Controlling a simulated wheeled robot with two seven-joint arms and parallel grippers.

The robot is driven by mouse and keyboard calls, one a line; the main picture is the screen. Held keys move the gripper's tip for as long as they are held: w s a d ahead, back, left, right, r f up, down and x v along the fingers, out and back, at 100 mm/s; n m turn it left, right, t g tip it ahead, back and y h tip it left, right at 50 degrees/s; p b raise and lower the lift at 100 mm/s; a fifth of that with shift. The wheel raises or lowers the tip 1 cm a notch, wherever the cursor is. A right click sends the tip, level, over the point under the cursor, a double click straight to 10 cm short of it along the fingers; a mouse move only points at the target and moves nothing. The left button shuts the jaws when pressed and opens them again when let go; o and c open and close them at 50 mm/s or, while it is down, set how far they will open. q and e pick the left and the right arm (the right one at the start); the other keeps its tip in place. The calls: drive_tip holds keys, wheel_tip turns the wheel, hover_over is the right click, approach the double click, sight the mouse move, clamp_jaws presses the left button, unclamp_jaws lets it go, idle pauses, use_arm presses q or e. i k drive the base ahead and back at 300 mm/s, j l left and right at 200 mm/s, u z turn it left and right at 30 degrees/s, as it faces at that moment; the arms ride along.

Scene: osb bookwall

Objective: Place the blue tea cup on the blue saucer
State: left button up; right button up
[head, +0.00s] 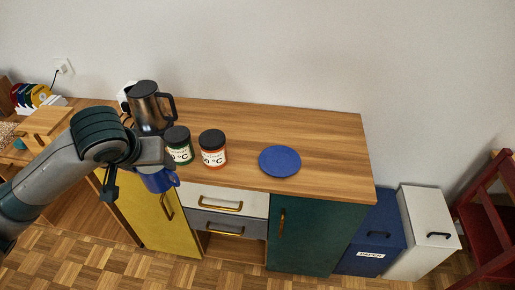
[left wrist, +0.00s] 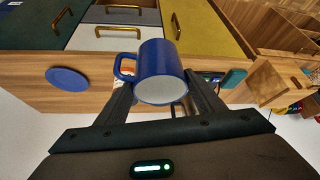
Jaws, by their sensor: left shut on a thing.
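The blue tea cup (head: 158,181) is in my left gripper, in front of the counter's front edge in the head view. In the left wrist view the blue cup (left wrist: 162,70) sits between the two fingers of my left gripper (left wrist: 158,100), with its handle to the left. My left gripper (head: 150,165) is shut on the cup. The blue saucer (head: 280,161) lies flat and empty on the wooden counter, to the right of the cup and apart from it. It also shows in the left wrist view (left wrist: 68,77). My right gripper is not in view.
A dark-lidded green-labelled jar (head: 179,146) and an orange-labelled jar (head: 213,149) stand on the counter (head: 325,135) between cup and saucer. A steel jug (head: 147,107) stands behind the green-labelled jar. The counter around the saucer is clear.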

sight(279, 165)
drive_tip(key=i+l, duration=0.15)
drive_tip(key=l, duration=0.15)
drive_tip(key=i+l+u, duration=0.1)
drive_tip(key=l, duration=0.2)
drive_tip(key=i+l, duration=0.2)
drive_tip(key=l, duration=0.15)
drive_tip(key=i+l+u, duration=0.1)
drive_tip(key=l, duration=0.2)
drive_tip(key=i+l, duration=0.15)
drive_tip(key=l, duration=0.2)
drive_tip(key=j+u, duration=0.05)
